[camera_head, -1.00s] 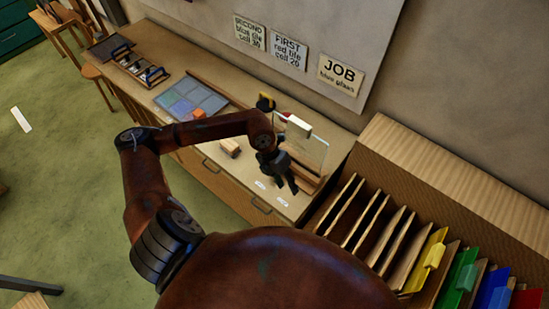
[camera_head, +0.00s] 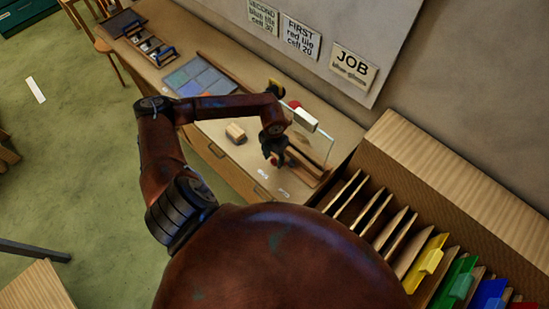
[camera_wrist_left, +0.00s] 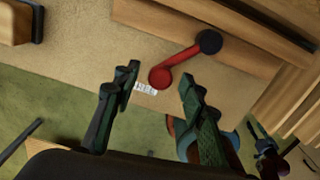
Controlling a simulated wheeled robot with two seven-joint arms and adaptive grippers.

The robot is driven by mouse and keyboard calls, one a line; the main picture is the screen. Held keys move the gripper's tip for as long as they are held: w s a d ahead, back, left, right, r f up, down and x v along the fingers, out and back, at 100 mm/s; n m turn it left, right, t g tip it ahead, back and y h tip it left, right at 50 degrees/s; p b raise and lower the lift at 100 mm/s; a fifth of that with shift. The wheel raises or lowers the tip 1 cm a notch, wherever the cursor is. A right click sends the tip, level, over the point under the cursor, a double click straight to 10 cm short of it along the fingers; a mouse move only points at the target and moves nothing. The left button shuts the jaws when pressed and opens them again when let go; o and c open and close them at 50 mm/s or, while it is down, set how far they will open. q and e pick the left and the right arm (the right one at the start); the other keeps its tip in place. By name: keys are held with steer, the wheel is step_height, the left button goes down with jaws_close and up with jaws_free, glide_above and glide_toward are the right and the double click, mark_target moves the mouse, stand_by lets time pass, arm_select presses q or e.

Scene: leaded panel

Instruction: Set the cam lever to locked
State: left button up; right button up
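The cam lever (camera_wrist_left: 178,64) shows in the left wrist view as a red arm with a round red knob at one end and a dark round pivot at the other. The pivot lies by a wooden strip on the bench; the knob points toward the gripper. In the head view only a bit of red (camera_head: 274,161) shows beside the fingers. My left gripper (camera_wrist_left: 160,78) is open and empty. Its fingertips appear on either side of the knob in the wrist view; I cannot tell the height gap. It also shows in the head view (camera_head: 275,155), low over the bench. My right gripper is not in view.
A clear glass pane (camera_head: 318,142) stands upright just beside the left gripper. A wooden block (camera_head: 236,132) and a panel of coloured tiles (camera_head: 202,77) lie farther left on the bench. A slotted wooden rack (camera_head: 440,175) with coloured tabs stands to the right. Small white labels lie near the bench's front edge.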

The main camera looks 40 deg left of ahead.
arm_select(q)
steer(key=shift+s, duration=0.15)
steer(key=shift+f, duration=0.1)
steer(key=shift+c, duration=0.3)
steer(key=c, duration=1)
jaws_close()
steer(key=shift+d, duration=0.1)
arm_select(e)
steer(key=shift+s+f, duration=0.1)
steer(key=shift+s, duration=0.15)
